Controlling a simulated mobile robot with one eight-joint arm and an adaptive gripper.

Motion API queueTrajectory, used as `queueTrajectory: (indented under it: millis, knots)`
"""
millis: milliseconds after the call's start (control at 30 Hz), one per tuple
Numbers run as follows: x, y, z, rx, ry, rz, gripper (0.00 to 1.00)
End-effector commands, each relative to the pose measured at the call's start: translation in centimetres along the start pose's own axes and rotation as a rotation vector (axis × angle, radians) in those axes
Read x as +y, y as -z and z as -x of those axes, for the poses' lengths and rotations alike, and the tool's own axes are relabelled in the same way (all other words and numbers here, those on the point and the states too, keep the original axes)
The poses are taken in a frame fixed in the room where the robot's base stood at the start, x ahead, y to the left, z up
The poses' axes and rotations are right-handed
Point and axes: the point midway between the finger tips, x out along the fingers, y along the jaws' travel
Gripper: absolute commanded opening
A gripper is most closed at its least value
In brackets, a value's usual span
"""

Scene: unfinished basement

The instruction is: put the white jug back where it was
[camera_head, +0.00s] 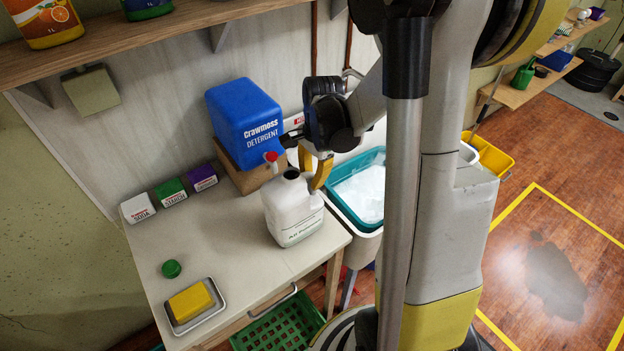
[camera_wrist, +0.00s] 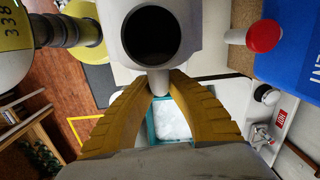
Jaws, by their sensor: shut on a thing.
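The white jug (camera_head: 292,213) stands upright at the right part of the table, its dark mouth uncapped. I cannot tell whether its base touches the tabletop. My gripper (camera_head: 314,169) is shut on the jug's handle from the right. In the wrist view my gripper's yellow fingers (camera_wrist: 161,80) close around the handle below the jug's open mouth, and the jug's white top (camera_wrist: 116,42) fills the upper middle. A green cap (camera_head: 171,269) lies on the table. The blue detergent container (camera_head: 243,122) sits on a wooden block, its red-topped tap (camera_head: 270,157) close to the jug's mouth.
Three small boxes (camera_head: 171,192) stand along the wall. A metal tray (camera_head: 214,317) with a yellow sponge (camera_head: 190,300) lies at the table's front left. A teal basin (camera_head: 334,203) is right of the table. A shelf (camera_head: 170,35) overhangs. The table's middle is clear.

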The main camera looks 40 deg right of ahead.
Motion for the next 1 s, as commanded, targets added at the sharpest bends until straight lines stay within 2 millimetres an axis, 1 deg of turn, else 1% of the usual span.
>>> queueTrajectory:
  millis: [167, 200, 233, 267, 567, 667, 767, 1000]
  knots:
    - [0.0, 0.0, -0.3, 0.000, 0.000, 0.000, 0.00]
    - [0.0, 0.0, -0.3, 0.000, 0.000, 0.000, 0.19]
    - [0.0, 0.0, -0.3, 0.000, 0.000, 0.000, 0.29]
    - [0.0, 0.0, -0.2, 0.000, 0.000, 0.000, 0.34]
    - [0.0, 0.0, -0.1, 0.000, 0.000, 0.000, 0.34]
    - [0.0, 0.0, 0.6, 0.000, 0.000, 0.000, 0.34]
    - [0.0, 0.0, 2.2, 0.000, 0.000, 0.000, 0.34]
    - [0.0, 0.0, 7.8, 0.000, 0.000, -0.001, 0.34]
